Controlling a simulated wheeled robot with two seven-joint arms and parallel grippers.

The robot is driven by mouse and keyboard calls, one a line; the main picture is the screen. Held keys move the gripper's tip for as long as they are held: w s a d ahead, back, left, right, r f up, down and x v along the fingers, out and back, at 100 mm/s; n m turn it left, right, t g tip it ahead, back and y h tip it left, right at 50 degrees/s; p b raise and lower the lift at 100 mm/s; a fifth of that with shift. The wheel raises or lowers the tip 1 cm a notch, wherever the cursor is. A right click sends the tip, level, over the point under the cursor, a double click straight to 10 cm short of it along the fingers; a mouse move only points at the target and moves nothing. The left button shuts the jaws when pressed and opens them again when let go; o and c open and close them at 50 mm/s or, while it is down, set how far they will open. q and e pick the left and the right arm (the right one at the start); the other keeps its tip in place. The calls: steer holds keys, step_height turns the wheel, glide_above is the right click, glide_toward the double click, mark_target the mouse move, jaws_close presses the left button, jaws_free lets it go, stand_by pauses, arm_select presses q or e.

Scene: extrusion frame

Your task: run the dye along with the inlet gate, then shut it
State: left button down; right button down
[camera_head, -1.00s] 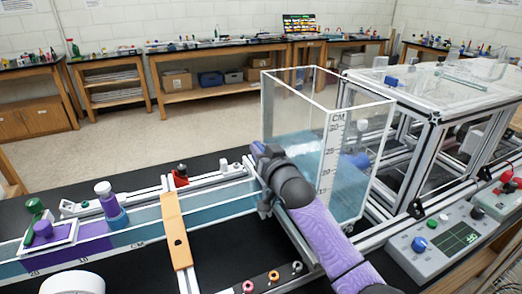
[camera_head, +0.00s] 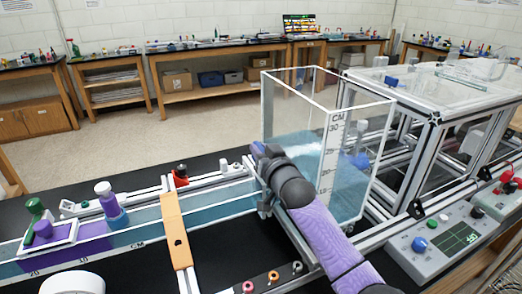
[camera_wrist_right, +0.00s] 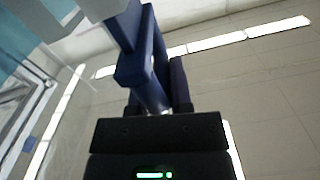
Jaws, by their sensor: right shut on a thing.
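The clear tank (camera_head: 335,195) with a printed CM scale holds blue water. A long clear channel (camera_head: 225,203) runs left from it, with blue-green water. Purple dye (camera_head: 90,246) fills a stretch at the channel's left. My right gripper (camera_head: 264,193) is at the tank's left side, where the channel meets it. It is shut on the inlet gate's blue handle, which shows in the right wrist view (camera_wrist_right: 142,66). My wrist hides most of the gate, so I cannot tell how far it stands open. My left gripper is out of view.
An orange bar (camera_head: 175,231) crosses the channel. A bottle with purple contents (camera_head: 106,200) and a green-topped piece (camera_head: 36,212) stand over the left end. A control box with a green display (camera_head: 440,240) is at right. Coloured rings (camera_head: 272,276) lie in front.

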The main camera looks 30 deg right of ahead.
steer(key=shift+f+b, duration=0.6)
steer(key=shift+f, duration=0.8)
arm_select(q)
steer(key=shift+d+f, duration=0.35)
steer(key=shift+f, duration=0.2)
arm_select(e)
steer(key=c, duration=0.6)
jaws_free()
steer(key=shift+r, duration=0.1)
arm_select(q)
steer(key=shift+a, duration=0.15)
arm_select(e)
steer(key=shift+s, duration=0.1)
arm_select(q)
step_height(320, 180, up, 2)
steer(key=p, duration=0.2)
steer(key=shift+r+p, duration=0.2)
steer(key=shift+p, duration=0.1)
arm_select(e)
steer(key=s, duration=0.9)
steer(key=shift+s+a, duration=0.3)
steer(key=shift+s, duration=0.05)
